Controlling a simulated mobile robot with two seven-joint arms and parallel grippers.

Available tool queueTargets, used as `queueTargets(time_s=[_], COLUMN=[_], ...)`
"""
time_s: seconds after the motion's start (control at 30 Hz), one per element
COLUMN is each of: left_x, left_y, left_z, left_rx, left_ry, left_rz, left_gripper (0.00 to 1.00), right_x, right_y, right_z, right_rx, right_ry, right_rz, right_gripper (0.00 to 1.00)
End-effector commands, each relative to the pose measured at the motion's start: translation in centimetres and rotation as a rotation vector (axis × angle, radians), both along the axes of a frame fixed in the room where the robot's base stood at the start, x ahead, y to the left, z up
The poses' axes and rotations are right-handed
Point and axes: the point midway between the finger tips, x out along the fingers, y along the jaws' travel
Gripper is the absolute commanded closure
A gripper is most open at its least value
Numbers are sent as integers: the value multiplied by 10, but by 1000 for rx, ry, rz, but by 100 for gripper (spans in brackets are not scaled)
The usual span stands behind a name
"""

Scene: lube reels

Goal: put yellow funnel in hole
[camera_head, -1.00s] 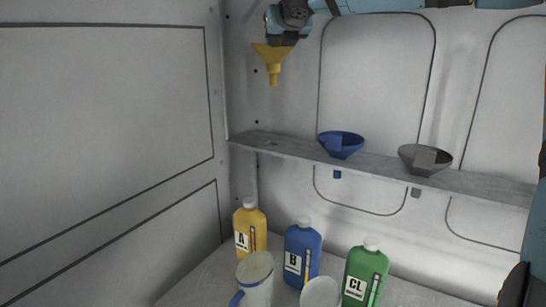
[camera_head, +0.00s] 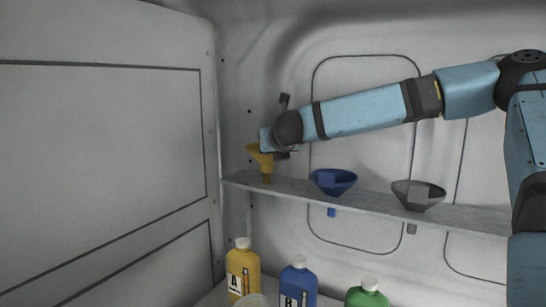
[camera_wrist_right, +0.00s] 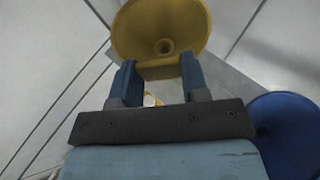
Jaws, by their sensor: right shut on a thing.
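The yellow funnel (camera_head: 261,158) is upright at the left end of the grey shelf (camera_head: 460,215), with its spout down at the shelf's surface. The hole there is hidden, so I cannot tell whether the spout tip is in it. My right gripper (camera_wrist_right: 158,64) is shut on the yellow funnel by its rim; the funnel's bowl shows in the right wrist view (camera_wrist_right: 135,32). My left gripper is not in view.
A blue funnel (camera_head: 333,181) and a grey funnel (camera_head: 417,194) sit in the shelf to the right, spouts below it. Below stand a yellow bottle (camera_head: 242,270), a blue bottle (camera_head: 298,285) and a green bottle (camera_head: 367,297). A wall is close on the left.

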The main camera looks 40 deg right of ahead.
Motion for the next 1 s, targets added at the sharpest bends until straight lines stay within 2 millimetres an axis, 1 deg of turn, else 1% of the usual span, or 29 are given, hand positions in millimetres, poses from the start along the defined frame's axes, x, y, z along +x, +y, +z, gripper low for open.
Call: queueTargets(time_s=[0.03,0.13,0.47,0.63,0.67,0.7,0.73,0.77,1.0], left_x=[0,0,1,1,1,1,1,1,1], left_y=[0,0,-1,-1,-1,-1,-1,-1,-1], left_z=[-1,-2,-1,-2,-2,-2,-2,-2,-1], left_rx=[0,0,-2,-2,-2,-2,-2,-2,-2], left_ry=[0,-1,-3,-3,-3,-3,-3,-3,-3], left_rz=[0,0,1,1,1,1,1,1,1], left_gripper=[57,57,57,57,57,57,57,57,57], right_x=[0,0,0,0,0,0,0,0,0], right_y=[0,0,0,0,0,0,0,0,0], right_z=[-10,-21,-23,-29,-28,-28,-28,-28,-27], right_rx=[1,1,0,-2,-1,-1,-1,-1,0], right_ry=[3,1,-1,0,0,0,0,0,-1], right_rz=[1,1,0,1,0,0,0,0,0], right_gripper=[94,94,94,94,51,42,35,33,33])
